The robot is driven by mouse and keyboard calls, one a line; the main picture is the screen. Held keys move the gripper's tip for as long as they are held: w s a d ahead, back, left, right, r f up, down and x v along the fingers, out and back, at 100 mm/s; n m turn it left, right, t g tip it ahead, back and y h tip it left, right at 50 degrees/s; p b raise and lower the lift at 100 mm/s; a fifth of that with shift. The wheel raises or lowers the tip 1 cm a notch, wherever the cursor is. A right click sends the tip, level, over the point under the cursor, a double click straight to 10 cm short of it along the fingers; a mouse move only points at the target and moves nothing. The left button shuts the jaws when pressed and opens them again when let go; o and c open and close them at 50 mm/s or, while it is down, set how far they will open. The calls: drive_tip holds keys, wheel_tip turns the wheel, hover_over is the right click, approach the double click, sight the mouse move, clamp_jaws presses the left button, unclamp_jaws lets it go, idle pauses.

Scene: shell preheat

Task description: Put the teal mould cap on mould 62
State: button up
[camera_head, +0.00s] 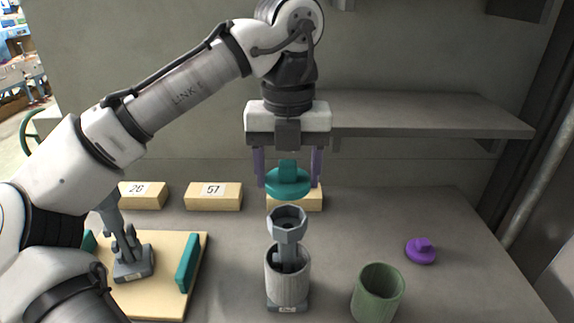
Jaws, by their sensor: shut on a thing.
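My gripper (287,182) is shut on the teal mould cap (288,184), a round disc with a knob on top. It holds the cap level in the air. Below the cap in the picture stands a grey mould (287,223) with a faceted, funnel-like open top, its lower part inside a pale cylinder (288,275). A gap shows between cap and mould top. The small label at that mould's foot is too small to read. Another grey mould (132,262) stands on a tan board at left, partly hidden by my arm. I cannot tell which is mould 62.
Yellow blocks marked 26 (143,195) and 57 (213,196) stand at the back; a third (312,198) is partly hidden behind the cap. A green cup (378,293) and a purple cap (421,251) are at right. A teal bar (187,263) edges the tan board (165,303). A shelf (430,128) overhangs behind.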

drive_tip(key=shift+f, duration=0.75)
wheel_tip(320, 180, down, 4)
drive_tip(key=b, duration=0.3)
drive_tip(key=shift+r, duration=0.1)
drive_tip(key=shift+r+p, duration=0.1)
drive_tip(key=shift+p, duration=0.75)
drive_tip(key=shift+f+b, duration=0.3)
drive_tip(key=shift+f, duration=0.35)
idle(0.6)
drive_tip(key=o, duration=0.7)
